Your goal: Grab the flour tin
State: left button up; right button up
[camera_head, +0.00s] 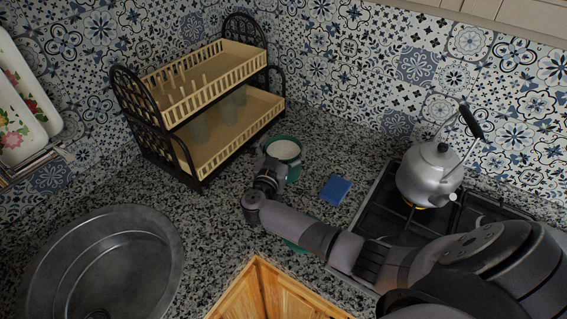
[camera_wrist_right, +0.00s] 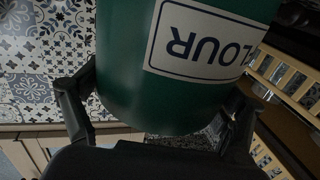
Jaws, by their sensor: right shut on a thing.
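The flour tin (camera_head: 292,170) is a green, round tin with a pale top, on the speckled counter beside the dish rack. In the right wrist view the green tin (camera_wrist_right: 130,70) fills the middle, its white label reading "LOUR" upside down. My right gripper (camera_head: 273,168) is at the tin's near left side in the head view and hides part of it. In the wrist view its two fingers (camera_wrist_right: 155,115) lie on either side of the tin, shut on it. My left gripper is not in view.
A two-tier dish rack (camera_head: 205,95) stands behind left. A blue sponge (camera_head: 335,190) lies right of the tin. A kettle (camera_head: 430,175) stands on the stove (camera_head: 385,215). A round sink (camera_head: 105,265) is at the lower left. A green edge (camera_head: 297,247) shows by my right arm.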

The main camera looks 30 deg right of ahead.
jog(key=c, duration=0.4)
jog(key=shift+o, duration=0.2)
jog(key=shift+r, duration=0.1)
